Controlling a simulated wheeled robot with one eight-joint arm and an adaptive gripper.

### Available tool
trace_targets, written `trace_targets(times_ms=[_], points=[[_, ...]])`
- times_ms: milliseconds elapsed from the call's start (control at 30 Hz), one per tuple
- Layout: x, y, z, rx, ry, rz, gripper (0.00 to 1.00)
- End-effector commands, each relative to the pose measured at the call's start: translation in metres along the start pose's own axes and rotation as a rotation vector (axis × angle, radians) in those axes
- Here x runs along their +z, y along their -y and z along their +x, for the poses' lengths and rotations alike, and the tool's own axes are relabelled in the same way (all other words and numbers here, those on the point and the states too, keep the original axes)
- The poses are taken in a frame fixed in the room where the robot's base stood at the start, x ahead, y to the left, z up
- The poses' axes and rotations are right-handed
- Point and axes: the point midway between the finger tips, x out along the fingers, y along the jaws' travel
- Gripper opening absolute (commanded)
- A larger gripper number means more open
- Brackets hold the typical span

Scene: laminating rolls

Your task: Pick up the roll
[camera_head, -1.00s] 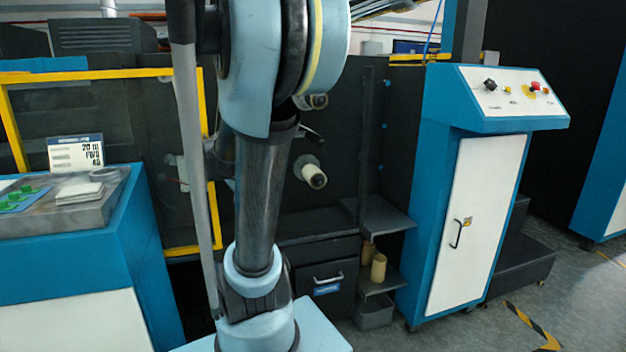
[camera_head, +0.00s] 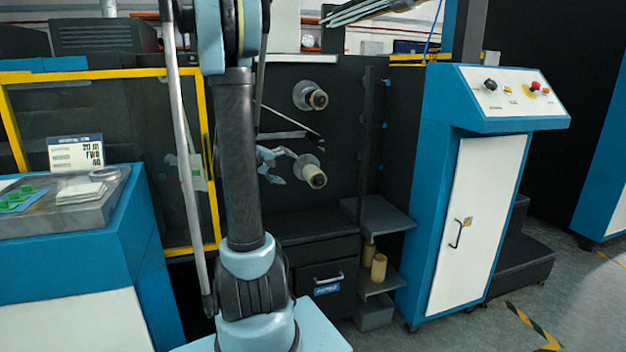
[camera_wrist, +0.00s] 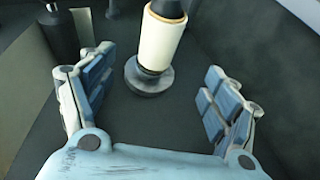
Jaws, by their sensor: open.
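A cream roll (camera_head: 312,176) sits on the lower spindle of the dark machine panel. My gripper (camera_head: 284,164) is just left of it in the head view, small and partly unclear against the panel. In the wrist view my gripper (camera_wrist: 157,70) is open and empty, with one finger on each side. A cream roll (camera_wrist: 160,40) with a dark core end and a round grey flange shows ahead, between the fingers and toward the top of the picture. Neither finger appears to touch it.
Another spindle with a roll end (camera_head: 317,99) projects above. Tan rolls (camera_head: 378,267) stand on a low shelf at right. A blue control cabinet (camera_head: 480,200) stands to the right, and a yellow frame (camera_head: 207,150) is left of my arm. A dark cylinder (camera_wrist: 60,35) shows at the wrist view's upper left.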

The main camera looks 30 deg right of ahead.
Motion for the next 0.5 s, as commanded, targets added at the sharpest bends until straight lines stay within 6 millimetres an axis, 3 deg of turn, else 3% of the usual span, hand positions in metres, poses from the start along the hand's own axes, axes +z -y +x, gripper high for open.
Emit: trace_targets(times_ms=[500], points=[[0.000, 0.000, 0.082, -0.001, 0.002, 0.002, 0.81]])
